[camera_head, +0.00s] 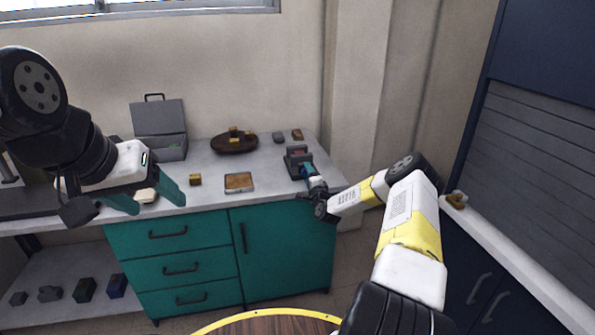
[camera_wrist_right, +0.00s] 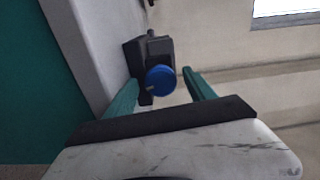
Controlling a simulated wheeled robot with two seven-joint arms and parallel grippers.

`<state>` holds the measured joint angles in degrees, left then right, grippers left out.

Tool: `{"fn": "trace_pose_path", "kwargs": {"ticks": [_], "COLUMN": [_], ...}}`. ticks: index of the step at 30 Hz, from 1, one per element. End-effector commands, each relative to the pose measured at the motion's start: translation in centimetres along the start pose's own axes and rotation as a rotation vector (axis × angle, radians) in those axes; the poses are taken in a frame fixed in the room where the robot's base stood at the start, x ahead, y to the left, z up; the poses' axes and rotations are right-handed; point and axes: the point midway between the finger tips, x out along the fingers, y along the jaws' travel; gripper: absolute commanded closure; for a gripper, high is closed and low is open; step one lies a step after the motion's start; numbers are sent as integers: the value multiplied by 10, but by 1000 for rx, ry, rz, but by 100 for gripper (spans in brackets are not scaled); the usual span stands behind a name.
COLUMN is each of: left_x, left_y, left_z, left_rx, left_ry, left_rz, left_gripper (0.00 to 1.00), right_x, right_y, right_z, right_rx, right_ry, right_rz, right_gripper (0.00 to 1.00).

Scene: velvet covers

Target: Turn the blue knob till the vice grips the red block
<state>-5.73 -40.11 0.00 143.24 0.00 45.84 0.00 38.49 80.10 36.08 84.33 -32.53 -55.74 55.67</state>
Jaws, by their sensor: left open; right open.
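The dark grey vice (camera_head: 293,160) stands near the right end of the counter. The red block (camera_head: 298,152) shows as a small reddish patch at its top; I cannot tell how tightly it sits. The blue knob (camera_wrist_right: 161,80) faces my right wrist camera, on the front of the vice (camera_wrist_right: 134,58). My right gripper (camera_wrist_right: 163,88) is open, its teal fingers on either side of the knob; contact is unclear. In the head view the right gripper (camera_head: 308,172) reaches the vice and partly hides the knob. My left gripper (camera_head: 155,197) is open and empty in front of the counter's left part.
On the counter (camera_head: 265,185) are an open grey toolbox (camera_head: 172,145), a brown round tray (camera_head: 222,147) with yellowish blocks, a tablet-like board (camera_head: 239,182) and a small yellow block (camera_head: 195,179). A wall pillar (camera_head: 355,80) rises right of the counter. A round wooden table (camera_head: 265,325) is in front.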

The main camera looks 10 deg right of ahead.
Motion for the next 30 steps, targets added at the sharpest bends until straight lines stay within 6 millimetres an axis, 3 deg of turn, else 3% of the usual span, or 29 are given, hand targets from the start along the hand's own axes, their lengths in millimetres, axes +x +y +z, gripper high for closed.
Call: {"fn": "trace_pose_path", "kwargs": {"ticks": [9, 15, 26, 30], "left_x": [0, 0, 0, 0], "left_y": [0, 0, 0, 0], "left_z": [0, 0, 0, 0], "left_rx": [0, 0, 0, 0], "left_ry": [0, 0, 0, 0], "left_rz": [0, 0, 0, 0], "left_gripper": [35, 35, 35, 35], "right_x": [-50, -72, -76, -73], "right_y": [2, 1, 0, -10], "right_z": [-1, -1, -1, 5], "right_rx": [1, 1, 0, -39], "right_ry": [0, 1, 0, -30], "right_rz": [4, 3, 1, 16], "right_gripper": [35, 35, 35, 35]}}
